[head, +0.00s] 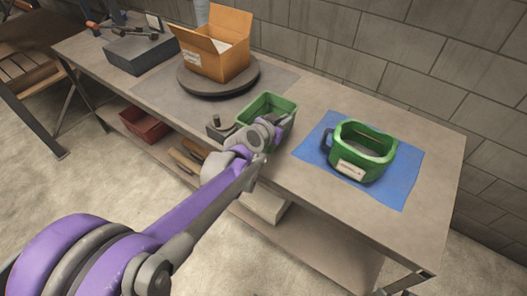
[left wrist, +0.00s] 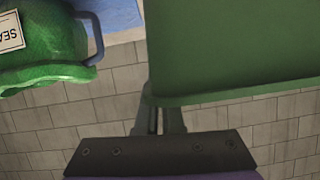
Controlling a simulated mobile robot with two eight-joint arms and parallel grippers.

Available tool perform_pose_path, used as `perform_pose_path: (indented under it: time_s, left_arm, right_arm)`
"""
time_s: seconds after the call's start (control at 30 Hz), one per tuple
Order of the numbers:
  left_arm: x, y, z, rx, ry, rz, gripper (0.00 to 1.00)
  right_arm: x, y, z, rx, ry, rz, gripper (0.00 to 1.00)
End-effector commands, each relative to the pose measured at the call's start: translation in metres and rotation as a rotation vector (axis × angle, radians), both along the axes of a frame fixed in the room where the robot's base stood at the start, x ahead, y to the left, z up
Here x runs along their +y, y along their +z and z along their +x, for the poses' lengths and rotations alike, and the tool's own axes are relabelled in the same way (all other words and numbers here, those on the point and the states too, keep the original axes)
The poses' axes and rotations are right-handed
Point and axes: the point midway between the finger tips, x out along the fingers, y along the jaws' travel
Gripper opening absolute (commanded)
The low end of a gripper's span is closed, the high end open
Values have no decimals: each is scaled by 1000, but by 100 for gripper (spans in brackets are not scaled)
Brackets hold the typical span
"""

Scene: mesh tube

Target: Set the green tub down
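The green tub (head: 262,106), an open rectangular bin, is near the middle of the workbench in the head view. It fills the upper right of the left wrist view (left wrist: 235,50). My left gripper (head: 275,124) is at the tub's near right side, its fingers (left wrist: 160,118) closed at the tub's rim. The tub hides the fingertips in part. I cannot tell whether its bottom touches the bench. My right gripper is in neither view.
A green labelled container (head: 377,168) with a side handle stands on a blue mat (head: 397,192) to the right. A cardboard box (head: 214,61) sits on a dark turntable (head: 240,83) behind left. A small grey block with a knob (head: 217,128) is left of the tub. Bare bench (head: 318,103) lies between tub and mat.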

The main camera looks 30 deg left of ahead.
Motion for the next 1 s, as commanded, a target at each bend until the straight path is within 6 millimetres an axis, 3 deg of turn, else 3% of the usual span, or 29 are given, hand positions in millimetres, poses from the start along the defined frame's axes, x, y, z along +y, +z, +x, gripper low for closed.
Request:
perform_pose_path:
  time_s: [0.03,0.17,0.27,0.5,1.0]
  left_arm:
    - [7,5,1,2,0,-1,0]
    - [16,22,4,2,-9,-2,0]
    - [19,23,4,1,-10,-3,0]
    - [19,-19,5,1,-12,-3,0]
    - [18,-71,5,1,-12,-3,0]
  right_arm:
    - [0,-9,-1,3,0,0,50]
    - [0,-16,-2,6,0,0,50]
    - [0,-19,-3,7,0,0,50]
    - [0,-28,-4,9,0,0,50]
    - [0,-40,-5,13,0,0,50]
